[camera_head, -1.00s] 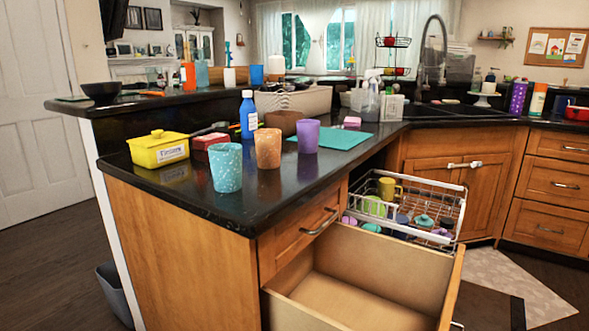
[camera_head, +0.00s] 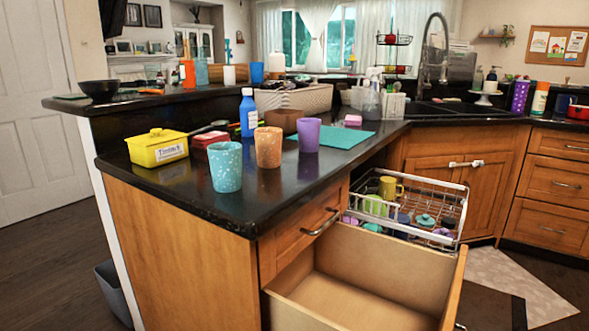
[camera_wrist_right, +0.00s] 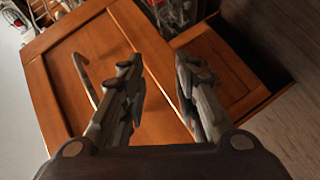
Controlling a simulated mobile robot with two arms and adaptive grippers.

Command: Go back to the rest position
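My right gripper (camera_wrist_right: 158,75) shows in the right wrist view. Its two fingers are apart with nothing between them, in front of an orange-brown wooden cabinet panel (camera_wrist_right: 85,75). Neither gripper shows in the head view. My left gripper is out of sight. In the head view, a blue speckled cup (camera_head: 225,168), an orange cup (camera_head: 268,148) and a purple cup (camera_head: 309,135) stand upright on the dark counter (camera_head: 200,200).
An empty wooden drawer (camera_head: 345,295) is pulled out below the counter's right side. Behind it a wire rack (camera_head: 450,205) with several cups is also pulled out. A yellow box (camera_head: 157,149) and a blue bottle (camera_head: 248,113) stand on the counter. A grey bin (camera_head: 112,290) stands at lower left.

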